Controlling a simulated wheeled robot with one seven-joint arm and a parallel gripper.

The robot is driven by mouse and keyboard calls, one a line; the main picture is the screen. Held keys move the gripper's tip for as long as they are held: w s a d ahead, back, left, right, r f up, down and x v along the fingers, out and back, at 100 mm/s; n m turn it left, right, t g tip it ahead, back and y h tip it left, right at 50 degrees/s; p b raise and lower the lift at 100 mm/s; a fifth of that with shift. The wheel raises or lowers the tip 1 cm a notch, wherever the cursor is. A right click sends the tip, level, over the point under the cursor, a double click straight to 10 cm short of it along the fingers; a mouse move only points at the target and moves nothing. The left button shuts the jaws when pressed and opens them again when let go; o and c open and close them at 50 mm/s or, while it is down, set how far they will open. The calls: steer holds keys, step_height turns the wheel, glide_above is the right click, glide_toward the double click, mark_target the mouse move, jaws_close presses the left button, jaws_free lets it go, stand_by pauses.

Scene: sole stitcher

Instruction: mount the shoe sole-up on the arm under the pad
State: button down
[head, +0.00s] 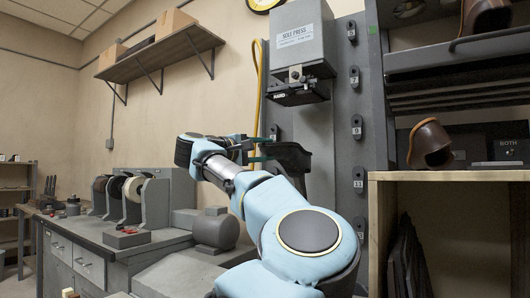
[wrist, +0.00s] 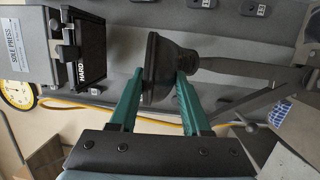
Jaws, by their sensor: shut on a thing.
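The dark shoe (wrist: 150,68) is between the two green fingers of my gripper (wrist: 160,78), which is shut on it. Its flat sole faces the press's pad (wrist: 90,55), with a gap between them. The grey support arm (wrist: 240,70) meets the shoe's open side; I cannot tell if the shoe is fully seated. In the head view my gripper (head: 263,150) reaches in from the left, and the dark shoe (head: 290,154) shows sole-up below the pad (head: 298,92), partly hidden by the gripper.
The sole press (head: 300,38) stands on a grey column with numbered clips. A wooden shelf unit (head: 450,175) at the right holds a brown shoe (head: 429,143). A workbench (head: 120,238) with spools is at the left. A yellow hose (head: 257,90) runs beside the column.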

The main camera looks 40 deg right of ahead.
steer(key=shift+c, duration=1.4)
jaws_free()
